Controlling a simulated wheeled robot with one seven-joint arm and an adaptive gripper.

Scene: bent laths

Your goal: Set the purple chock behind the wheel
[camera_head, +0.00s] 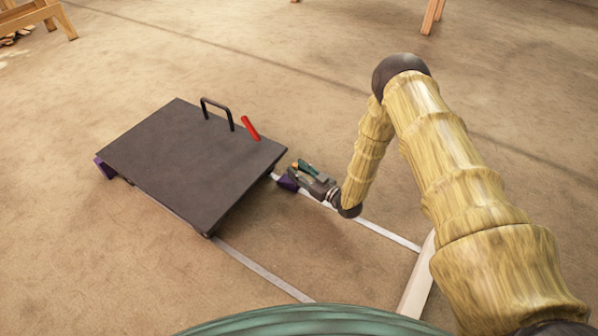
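A dark flat cart (190,160) stands low on the floor at left of centre, with a black handle (218,110) and a red lever (250,128) at its far right edge. One purple chock (288,183) is at the tip of my gripper (296,174), just right of the cart's right corner. I cannot tell whether the fingers grip it or only touch it. Another purple chock (105,168) shows at the cart's left corner, partly hidden by the deck. The wheels are mostly hidden under the deck.
Pale strips run along the floor, one (262,270) from the cart's near corner and one (385,233) past my gripper. A pale beam (418,275) lies near my base. Wooden trestle legs (55,18) stand at the far left. The floor behind the cart is open.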

